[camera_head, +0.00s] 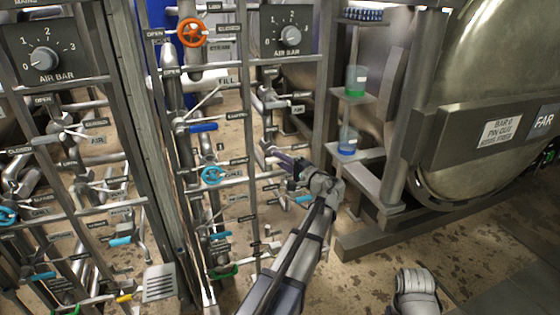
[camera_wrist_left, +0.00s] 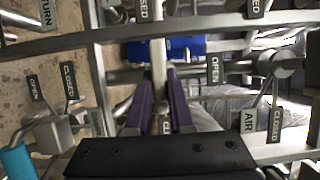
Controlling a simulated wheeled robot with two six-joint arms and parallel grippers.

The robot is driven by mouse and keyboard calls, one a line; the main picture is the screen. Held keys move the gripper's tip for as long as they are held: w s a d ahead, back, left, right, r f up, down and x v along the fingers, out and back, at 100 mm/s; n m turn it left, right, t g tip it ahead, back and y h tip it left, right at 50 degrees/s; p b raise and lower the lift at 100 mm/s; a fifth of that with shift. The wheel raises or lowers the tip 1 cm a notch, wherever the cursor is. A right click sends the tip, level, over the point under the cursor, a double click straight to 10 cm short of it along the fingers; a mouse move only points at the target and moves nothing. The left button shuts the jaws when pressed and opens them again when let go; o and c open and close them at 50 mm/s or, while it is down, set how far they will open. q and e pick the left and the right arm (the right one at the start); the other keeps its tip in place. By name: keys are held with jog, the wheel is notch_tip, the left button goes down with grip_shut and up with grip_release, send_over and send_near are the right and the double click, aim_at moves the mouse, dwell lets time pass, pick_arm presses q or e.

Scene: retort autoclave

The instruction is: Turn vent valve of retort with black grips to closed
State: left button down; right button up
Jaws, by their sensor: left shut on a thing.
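My left gripper (camera_head: 268,157) reaches left into the right-hand pipe panel, its purple fingers at the height of the middle pipes. In the left wrist view the fingers (camera_wrist_left: 159,92) are shut on a grey metal valve lever (camera_wrist_left: 158,58) that runs away between them. A label partly hidden between the fingers shows only the start of a word like CLOSED. An OPEN plate (camera_wrist_left: 215,70) is right of the lever. The gripper and wrist hide the lever in the head view. I cannot read its vent marking or see its grip colour.
AIR (camera_wrist_left: 249,121) and CLOSED (camera_wrist_left: 275,124) plates stand close on the right. A cyan-gripped lever (camera_wrist_left: 18,162) is at lower left. A shelf post (camera_head: 330,90) and the retort vessel (camera_head: 480,80) are to the right.

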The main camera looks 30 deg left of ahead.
pick_arm(q)
jog(key=c, duration=0.8)
grip_release()
jog(key=v, duration=0.8)
jog(key=shift+a, duration=0.1)
